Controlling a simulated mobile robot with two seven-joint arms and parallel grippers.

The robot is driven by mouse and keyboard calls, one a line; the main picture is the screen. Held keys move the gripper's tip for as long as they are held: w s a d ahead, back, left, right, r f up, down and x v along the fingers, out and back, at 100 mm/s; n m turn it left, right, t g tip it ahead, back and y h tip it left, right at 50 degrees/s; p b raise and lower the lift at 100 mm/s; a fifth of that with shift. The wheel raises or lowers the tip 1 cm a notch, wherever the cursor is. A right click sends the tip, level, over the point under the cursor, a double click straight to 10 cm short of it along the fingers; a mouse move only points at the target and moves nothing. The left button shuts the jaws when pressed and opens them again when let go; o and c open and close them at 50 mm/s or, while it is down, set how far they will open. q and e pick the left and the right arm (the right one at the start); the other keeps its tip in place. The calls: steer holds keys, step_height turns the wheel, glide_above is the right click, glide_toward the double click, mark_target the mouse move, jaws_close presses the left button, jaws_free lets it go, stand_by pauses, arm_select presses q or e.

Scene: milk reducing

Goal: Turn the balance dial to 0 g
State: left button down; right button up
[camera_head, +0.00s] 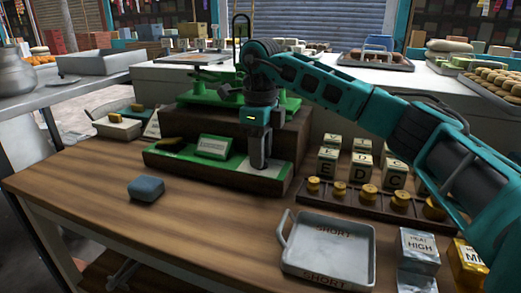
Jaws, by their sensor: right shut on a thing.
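The green balance (196,97) stands on a dark wooden stepped block at the back middle of the wooden table. The block's lower front step has a green top (178,157) with a small tilted label plate (213,146) and a brass piece (172,143) at its left. My right gripper (260,164) points down onto the right end of this step. It is shut on what seems to be the balance dial, which the fingers hide; its setting cannot be read. My left gripper is not in view.
A grey tray marked SHORT (328,250) lies at the front. A rack of brass weights (369,198) and lettered blocks (361,166) stand right of the balance, under my right arm. A blue-grey block (146,188) lies left. The front-left tabletop is clear.

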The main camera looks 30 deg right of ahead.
steer(key=shift+c, duration=0.8)
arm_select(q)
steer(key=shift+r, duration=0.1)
